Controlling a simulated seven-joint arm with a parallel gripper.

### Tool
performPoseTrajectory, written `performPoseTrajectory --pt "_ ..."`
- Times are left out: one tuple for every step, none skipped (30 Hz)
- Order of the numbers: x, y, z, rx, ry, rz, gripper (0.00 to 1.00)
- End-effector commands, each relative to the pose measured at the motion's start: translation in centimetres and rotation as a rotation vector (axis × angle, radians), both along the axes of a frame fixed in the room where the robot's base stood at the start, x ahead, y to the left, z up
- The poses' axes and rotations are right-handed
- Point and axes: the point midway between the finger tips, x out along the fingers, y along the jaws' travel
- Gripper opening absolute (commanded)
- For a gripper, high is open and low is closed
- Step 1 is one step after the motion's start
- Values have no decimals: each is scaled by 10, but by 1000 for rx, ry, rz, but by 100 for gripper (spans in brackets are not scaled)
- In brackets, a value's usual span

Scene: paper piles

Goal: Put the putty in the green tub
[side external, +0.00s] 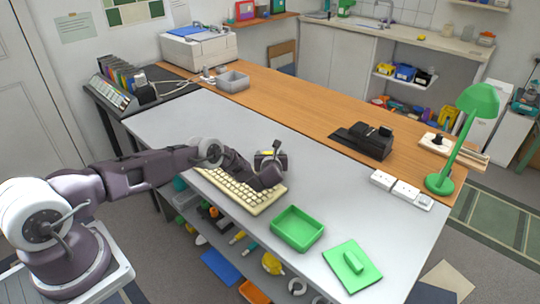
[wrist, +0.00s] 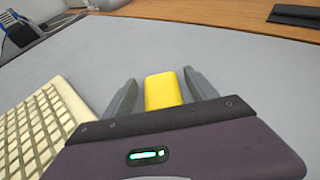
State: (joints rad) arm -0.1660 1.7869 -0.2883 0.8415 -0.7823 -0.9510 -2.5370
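A yellow block (wrist: 163,91), which appears to be the putty, lies on the grey table top between the fingers of my gripper (wrist: 162,92) in the wrist view. A narrow gap shows between the block and the left finger; the right finger is very close to it or touching. The gripper looks open around the block. In the side external view my gripper (side external: 269,160) is low over the table just behind the keyboard and mostly hides the block. The green tub (side external: 297,237) is open and empty, nearer the front edge, right of the keyboard.
A cream keyboard (side external: 240,190) lies beside my gripper, left in the wrist view (wrist: 38,128). A green lid-like piece with a handle (side external: 352,266) lies right of the tub. White sockets (side external: 405,190), a green lamp (side external: 440,183) and a black device (side external: 365,140) stand farther right. The middle table is clear.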

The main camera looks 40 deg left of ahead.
Motion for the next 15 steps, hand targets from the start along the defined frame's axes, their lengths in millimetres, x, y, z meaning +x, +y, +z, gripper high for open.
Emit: performPoseTrajectory --pt "0 0 0 0 0 0 67" --pt "0 0 0 0 0 0 67" --pt "0 0 2 1 -1 0 67" --pt "0 0 3 1 -1 0 67" --pt "0 0 5 0 -1 -1 67" --pt "-2 -2 5 -1 1 0 67" --pt "-4 -4 5 0 2 1 67" --pt "-6 -6 7 -1 3 1 67" --pt "-10 -10 9 -1 3 1 67" --pt "-13 -13 10 -2 4 1 67" --pt "-15 -16 12 -1 3 -1 67" --pt "-19 -20 15 -1 2 -2 67" --pt "-23 -24 17 -1 2 -3 67" --pt "-27 -28 19 -2 3 -1 67" --pt "-32 -33 22 -2 3 -1 67"
